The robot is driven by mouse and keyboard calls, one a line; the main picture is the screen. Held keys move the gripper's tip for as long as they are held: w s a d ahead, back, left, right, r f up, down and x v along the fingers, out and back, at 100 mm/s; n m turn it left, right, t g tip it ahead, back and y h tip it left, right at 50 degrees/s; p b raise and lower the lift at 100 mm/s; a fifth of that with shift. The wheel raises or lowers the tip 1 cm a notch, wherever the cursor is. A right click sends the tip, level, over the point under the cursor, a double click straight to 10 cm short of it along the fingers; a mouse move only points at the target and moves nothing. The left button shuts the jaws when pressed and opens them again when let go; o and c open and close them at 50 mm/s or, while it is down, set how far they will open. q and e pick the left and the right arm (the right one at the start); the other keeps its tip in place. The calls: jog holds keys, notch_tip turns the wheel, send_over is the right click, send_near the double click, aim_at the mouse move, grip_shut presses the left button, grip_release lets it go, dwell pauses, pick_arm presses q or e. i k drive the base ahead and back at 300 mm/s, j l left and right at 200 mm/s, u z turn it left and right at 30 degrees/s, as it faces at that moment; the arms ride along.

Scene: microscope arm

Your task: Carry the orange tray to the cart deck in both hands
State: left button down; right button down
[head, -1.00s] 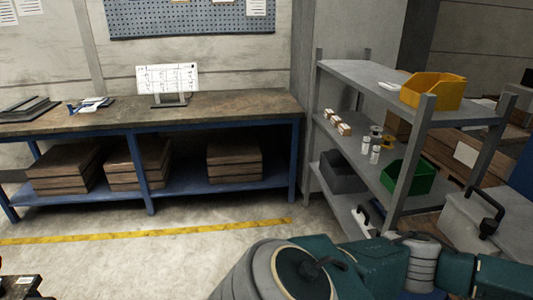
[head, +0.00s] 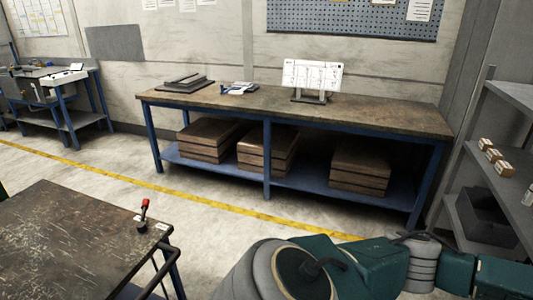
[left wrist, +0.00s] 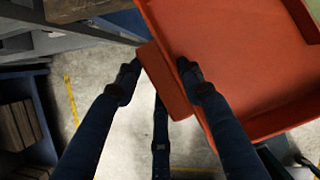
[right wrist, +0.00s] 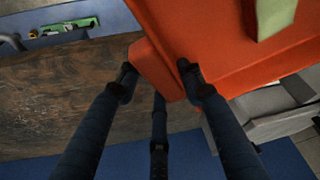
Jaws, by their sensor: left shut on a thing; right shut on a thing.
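The orange tray (left wrist: 235,50) fills the upper right of the left wrist view; it also shows in the right wrist view (right wrist: 200,28). My left gripper (left wrist: 158,70) is shut on a lip at one tray end, and my right gripper (right wrist: 156,72) is shut on a lip at another. A pale green piece (right wrist: 273,16) lies in the tray. The tray and both grippers are out of the head view. A worn dark top with a bar handle (head: 60,235) is at the lower left of the head view; I cannot tell if it is the cart deck.
A long blue-legged bench (head: 300,108) stands along the wall with wooden boxes below. A grey shelf rack (head: 505,165) is at the right. A yellow line (head: 200,199) crosses the open floor. A worn brown surface (right wrist: 60,100) lies beneath my right gripper.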

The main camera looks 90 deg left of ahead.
aim_at(54, 235)
jog(key=u, duration=3.8)
jog(key=i+l+u, duration=0.1)
jog(key=u, duration=0.35)
jog(key=i+l+u, duration=0.15)
jog(key=u, duration=0.3)
jog(key=i+l, duration=0.25)
jog(key=i, duration=0.25)
jog(key=i+l, duration=0.3)
jog(key=i, duration=0.2)
